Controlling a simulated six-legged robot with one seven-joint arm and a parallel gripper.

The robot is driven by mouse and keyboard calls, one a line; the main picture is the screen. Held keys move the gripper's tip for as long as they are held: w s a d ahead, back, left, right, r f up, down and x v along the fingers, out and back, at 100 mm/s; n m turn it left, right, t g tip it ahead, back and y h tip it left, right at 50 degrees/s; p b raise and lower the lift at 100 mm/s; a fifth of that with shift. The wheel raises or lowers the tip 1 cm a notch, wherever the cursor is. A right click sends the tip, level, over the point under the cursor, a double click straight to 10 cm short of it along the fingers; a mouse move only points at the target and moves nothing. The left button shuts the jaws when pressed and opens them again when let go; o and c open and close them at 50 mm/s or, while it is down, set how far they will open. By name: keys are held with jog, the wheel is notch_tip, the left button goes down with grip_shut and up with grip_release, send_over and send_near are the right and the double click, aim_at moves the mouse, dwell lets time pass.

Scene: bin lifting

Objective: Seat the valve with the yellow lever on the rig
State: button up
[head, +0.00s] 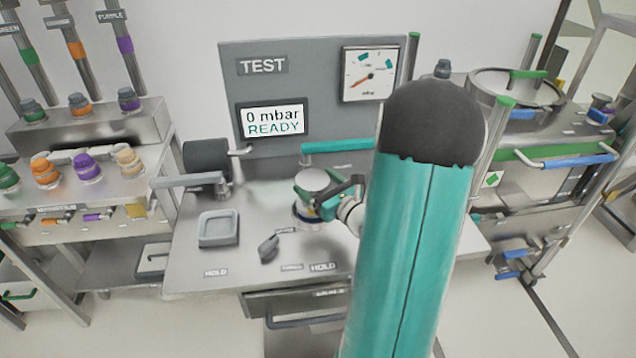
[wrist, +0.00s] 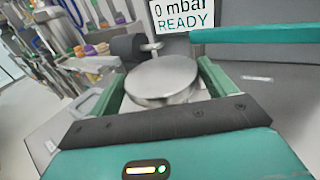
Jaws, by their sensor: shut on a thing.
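A round silver-topped valve (head: 313,181) is upright at the middle of the test rig (head: 270,262), with a blue ring around its foot. My gripper (head: 327,196) is shut on the valve from the right. In the wrist view the valve's silver top (wrist: 162,80) lies between the two green fingers of my gripper (wrist: 163,88). I cannot make out a yellow lever clearly; my fingers and arm hide part of the valve. I cannot tell whether its foot rests fully in the seat.
A teal bar (head: 337,146) reaches over the rig just behind the valve. A grey clamp arm (head: 187,181) with a dark cylinder (head: 207,155) stands left. The display (head: 273,121) reads 0 mbar READY. A grey tray (head: 219,229) and dark knob (head: 268,248) sit in front.

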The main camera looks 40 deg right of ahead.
jog(key=shift+f, duration=0.85)
dwell(0.4)
jog(key=o, duration=1.6)
jog(key=shift+c, duration=0.2)
jog(key=shift+f, duration=0.1)
jog(key=shift+r, duration=4.55)
